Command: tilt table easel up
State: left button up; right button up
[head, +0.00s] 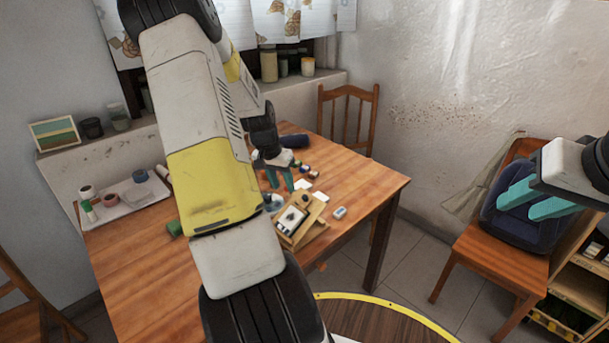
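The small wooden table easel (313,218) lies low near the right front of the wooden table, with a small dark-marked picture (291,220) on it. My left arm crosses the middle of the view and hides part of the table left of the easel. My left gripper (280,184) points down just behind the easel, its teal fingers apart with nothing seen between them. Whether its tips touch anything is too small to tell. My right gripper (528,205) is at the right, away from the table, in front of the chair with the dark bag, open and empty.
The wooden table (135,260) also holds a white tray (122,203) with rolls and cups, a dark blue roll (294,141), small paint jars (304,168) and a small pale block (340,212). A chair with a dark blue bag (520,222) stands right.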

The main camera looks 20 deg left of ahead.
pick_arm(q)
jog(key=v, duration=0.6)
jog(key=shift+s, duration=0.15)
jog(key=s+d+r+t, duration=0.1)
jog(key=s+d+r, duration=0.4)
jog(key=d+r, duration=0.4)
jog(key=s+d+r+t, duration=0.1)
jog(key=s+d+r, duration=0.5)
jog(key=d+r, duration=0.35)
jog(key=s+d+r+t+h, duration=0.1)
jog(key=s+d, duration=0.4)
jog(key=s, duration=0.3)
jog(key=shift+s+d+r+m, duration=0.25)
jog(key=shift+d+r+m, duration=0.05)
jog(key=shift+d+r, duration=0.05)
